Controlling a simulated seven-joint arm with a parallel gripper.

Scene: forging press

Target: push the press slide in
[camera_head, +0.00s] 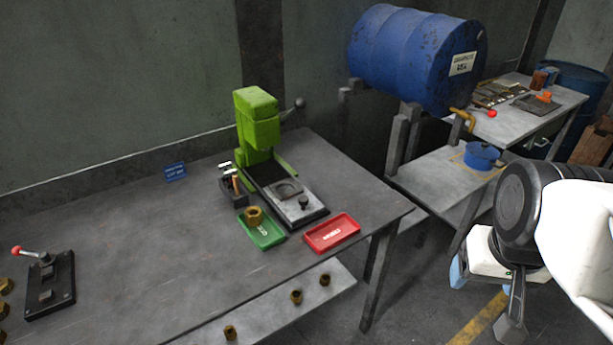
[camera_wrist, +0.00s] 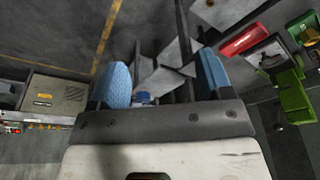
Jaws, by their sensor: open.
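The green press (camera_head: 257,125) stands near the back of the grey workbench. The press (camera_wrist: 293,97) and slide (camera_wrist: 268,52) also show at the right of the wrist view.
A green tray (camera_head: 271,240) with a brass nut (camera_head: 254,216) and a red tray (camera_head: 333,233) flank the slide's front. A tool holder (camera_head: 233,190) stands left of it. A blue drum (camera_head: 415,55) and side table lie right. The bench's left-middle is clear.

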